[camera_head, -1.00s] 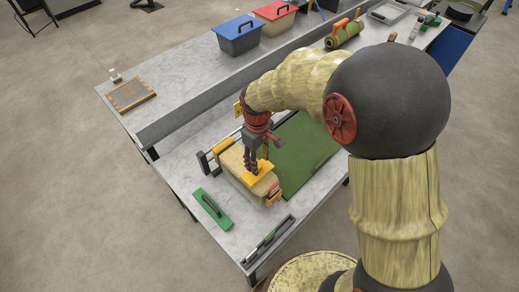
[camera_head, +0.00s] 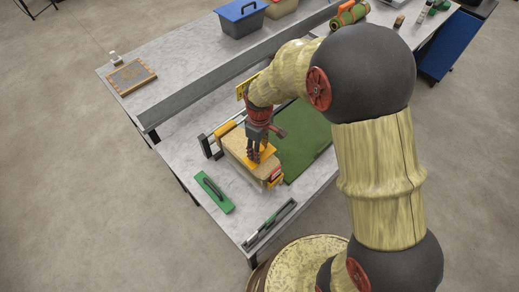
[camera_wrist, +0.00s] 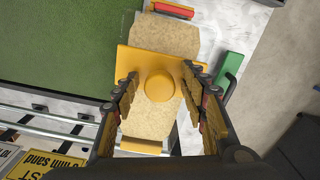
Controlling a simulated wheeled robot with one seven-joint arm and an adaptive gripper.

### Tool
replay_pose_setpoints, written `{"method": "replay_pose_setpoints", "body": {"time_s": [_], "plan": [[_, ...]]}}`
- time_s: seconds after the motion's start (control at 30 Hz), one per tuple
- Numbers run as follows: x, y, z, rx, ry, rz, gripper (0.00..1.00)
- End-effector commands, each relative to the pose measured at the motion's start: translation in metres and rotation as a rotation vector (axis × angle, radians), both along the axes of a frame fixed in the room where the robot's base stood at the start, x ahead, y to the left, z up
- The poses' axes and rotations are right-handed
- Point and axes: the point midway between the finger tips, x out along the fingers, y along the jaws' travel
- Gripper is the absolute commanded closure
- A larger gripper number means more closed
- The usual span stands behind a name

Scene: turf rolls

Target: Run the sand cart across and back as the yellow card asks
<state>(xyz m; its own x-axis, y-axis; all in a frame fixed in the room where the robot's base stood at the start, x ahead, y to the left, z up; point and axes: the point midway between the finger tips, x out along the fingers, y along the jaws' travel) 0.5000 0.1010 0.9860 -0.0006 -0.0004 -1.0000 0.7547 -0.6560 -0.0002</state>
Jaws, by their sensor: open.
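The sand cart is a long sand-coloured body (camera_head: 238,148) with yellow end pieces, lying on the bench beside the green turf (camera_head: 301,139). Its sandy surface also shows in the wrist view (camera_wrist: 165,36). A yellow plate with a round yellow knob (camera_wrist: 160,86) lies across its middle. My gripper (camera_head: 257,158) is over the plate, its fingers pointing down. In the wrist view my gripper (camera_wrist: 159,82) is open, one finger on each side of the knob; I cannot tell whether they touch it. A yellow card (camera_head: 246,87) stands behind my wrist; its print is partly visible in the wrist view (camera_wrist: 50,165).
Metal rails (camera_wrist: 50,122) run beside the cart. A green float (camera_head: 214,193) and a dark-handled tool (camera_head: 268,224) lie on the near bench. A blue-lidded bin (camera_head: 241,22) and a wood-framed screen (camera_head: 131,77) stand on the raised back bench.

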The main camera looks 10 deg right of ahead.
Motion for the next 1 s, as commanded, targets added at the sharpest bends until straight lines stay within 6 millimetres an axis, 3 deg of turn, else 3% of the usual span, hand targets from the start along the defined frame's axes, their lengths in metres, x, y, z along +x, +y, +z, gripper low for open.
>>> {"method": "replay_pose_setpoints", "body": {"time_s": [0.27,1.0], "plan": [[0.0003,0.0,-0.0007,0.0,-0.001,0.0,0.58],[0.0001,0.0,-0.0006,0.0,0.0,-0.001,1.0]]}}
